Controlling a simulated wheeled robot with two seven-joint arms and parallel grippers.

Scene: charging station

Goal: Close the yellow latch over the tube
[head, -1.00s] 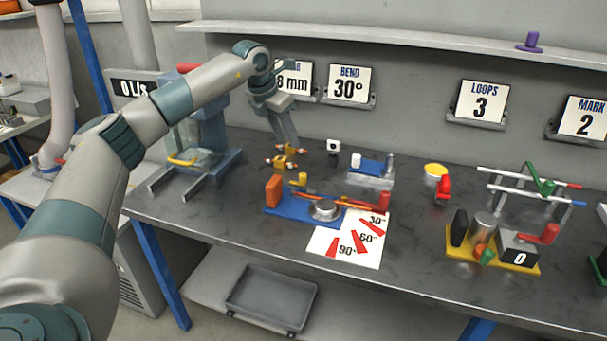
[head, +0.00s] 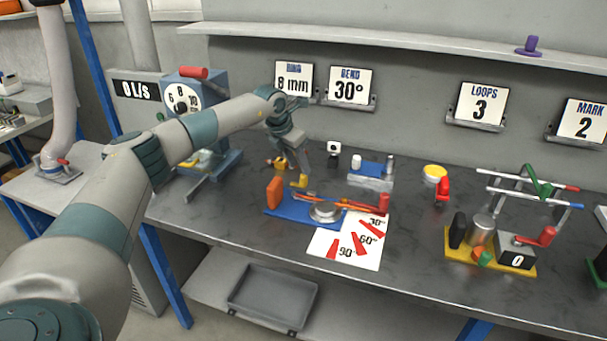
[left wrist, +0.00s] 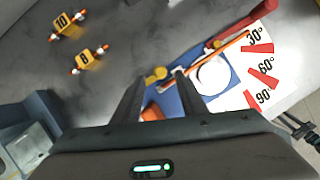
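The bending rig has a blue base (head: 284,207) with an orange block (head: 274,192), a silver disc (head: 325,210) and a red handle (head: 384,203). The orange tube (left wrist: 215,53) lies across the base beside the disc. The small yellow latch (head: 299,182) stands near the tube's end by the block; it also shows in the left wrist view (left wrist: 157,74). My left gripper (head: 301,174) is just above the latch, pointing down. Its fingers are apart, with the latch showing between the tips; contact cannot be told. My right gripper is not clearly visible.
An angle card (head: 345,245) lies in front of the rig. Two yellow numbered pieces (left wrist: 71,24) (left wrist: 90,60) lie behind it. A grey-blue stand (head: 372,172) is at the back right, and a gauge machine (head: 185,100) is at the left. Bare table lies right of the card.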

